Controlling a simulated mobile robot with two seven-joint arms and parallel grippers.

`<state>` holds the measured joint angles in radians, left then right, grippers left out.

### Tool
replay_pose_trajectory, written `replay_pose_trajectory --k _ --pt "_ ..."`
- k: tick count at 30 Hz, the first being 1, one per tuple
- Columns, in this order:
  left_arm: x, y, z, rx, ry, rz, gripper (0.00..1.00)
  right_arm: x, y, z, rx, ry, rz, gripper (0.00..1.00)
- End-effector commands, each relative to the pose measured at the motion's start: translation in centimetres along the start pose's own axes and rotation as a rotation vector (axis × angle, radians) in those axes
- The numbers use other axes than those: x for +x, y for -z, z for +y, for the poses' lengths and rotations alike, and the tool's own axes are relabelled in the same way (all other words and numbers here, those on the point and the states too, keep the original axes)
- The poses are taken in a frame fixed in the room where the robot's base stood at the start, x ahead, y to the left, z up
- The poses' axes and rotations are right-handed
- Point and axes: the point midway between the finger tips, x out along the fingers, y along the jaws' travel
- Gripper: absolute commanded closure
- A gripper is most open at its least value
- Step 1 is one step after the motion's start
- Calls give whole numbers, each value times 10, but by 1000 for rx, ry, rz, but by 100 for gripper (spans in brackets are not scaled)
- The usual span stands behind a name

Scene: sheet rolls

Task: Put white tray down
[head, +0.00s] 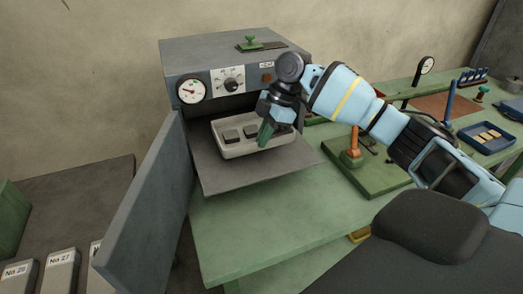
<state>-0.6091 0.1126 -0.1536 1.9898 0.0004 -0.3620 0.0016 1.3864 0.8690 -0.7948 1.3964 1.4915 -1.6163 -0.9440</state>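The white tray (240,150) is at the mouth of a grey oven-like box, over a flat grey shelf (235,175). Dark blocks (231,135) lie in the tray. My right gripper (266,132) is at the right part of the tray, reaching down from above. One dark green finger shows in front of the tray's front wall; the other finger is hidden, so its grip on the tray is unclear. I cannot tell if the tray's underside touches the shelf. My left gripper is not in view.
The grey box (180,60) has a gauge and dial, and its door (150,200) stands open at left. A green bench (255,225) lies below. An orange-handled press (352,150) and blue tray (490,147) are at right. Numbered boxes (60,270) stand at lower left.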

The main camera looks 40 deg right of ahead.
Motion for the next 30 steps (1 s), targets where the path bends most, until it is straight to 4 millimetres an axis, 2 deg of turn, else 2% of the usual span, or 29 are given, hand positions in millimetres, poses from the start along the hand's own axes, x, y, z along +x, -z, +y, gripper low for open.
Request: replay_pose_trajectory --k 5,15,27,28,30 --pt "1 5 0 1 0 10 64 2 -1 0 -1 -3 1 100" --pt "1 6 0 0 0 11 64 42 -18 0 0 -1 1 100" --pt "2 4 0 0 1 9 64 47 -20 0 -1 -3 2 100" --pt "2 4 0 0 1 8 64 48 -20 -1 0 -1 0 92" --pt "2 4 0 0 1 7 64 48 -20 -1 0 -1 0 83"
